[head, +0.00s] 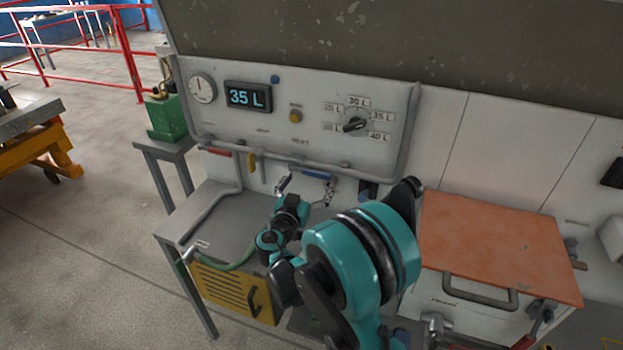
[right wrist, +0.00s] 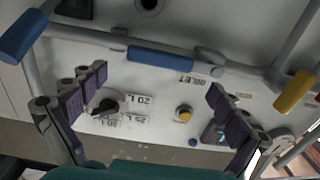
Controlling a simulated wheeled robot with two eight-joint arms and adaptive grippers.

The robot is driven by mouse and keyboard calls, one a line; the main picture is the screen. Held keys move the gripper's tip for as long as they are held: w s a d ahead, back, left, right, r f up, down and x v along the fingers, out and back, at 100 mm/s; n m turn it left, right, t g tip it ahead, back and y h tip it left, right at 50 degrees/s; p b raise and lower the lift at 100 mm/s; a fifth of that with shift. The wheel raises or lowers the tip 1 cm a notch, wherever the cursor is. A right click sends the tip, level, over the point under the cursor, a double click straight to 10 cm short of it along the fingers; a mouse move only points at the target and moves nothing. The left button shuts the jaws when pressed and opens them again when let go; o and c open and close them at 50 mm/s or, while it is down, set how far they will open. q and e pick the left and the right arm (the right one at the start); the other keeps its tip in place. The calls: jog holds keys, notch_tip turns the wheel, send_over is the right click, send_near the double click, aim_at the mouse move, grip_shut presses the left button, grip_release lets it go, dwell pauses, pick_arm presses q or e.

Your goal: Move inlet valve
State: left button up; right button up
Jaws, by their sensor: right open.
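The inlet valve has a blue handle (head: 313,174) on the pipe below the control panel. My right gripper (head: 305,190) is just in front of this handle in the head view. In the right wrist view the right gripper (right wrist: 156,86) is open and empty, with its fingers to either side of the handle and apart from it. My right arm hides part of the pipework. My left gripper is not in view.
A yellow handle (head: 251,162) and a red handle (head: 219,152) are on the pipework to the left. The panel has a knob (head: 354,125) and a display (head: 248,97) reading 35 L. An orange lid (head: 495,245) is at right, a yellow vented box (head: 225,290) lower left.

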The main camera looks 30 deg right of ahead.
aim_at(309, 173)
jog(key=shift+x, duration=1.4)
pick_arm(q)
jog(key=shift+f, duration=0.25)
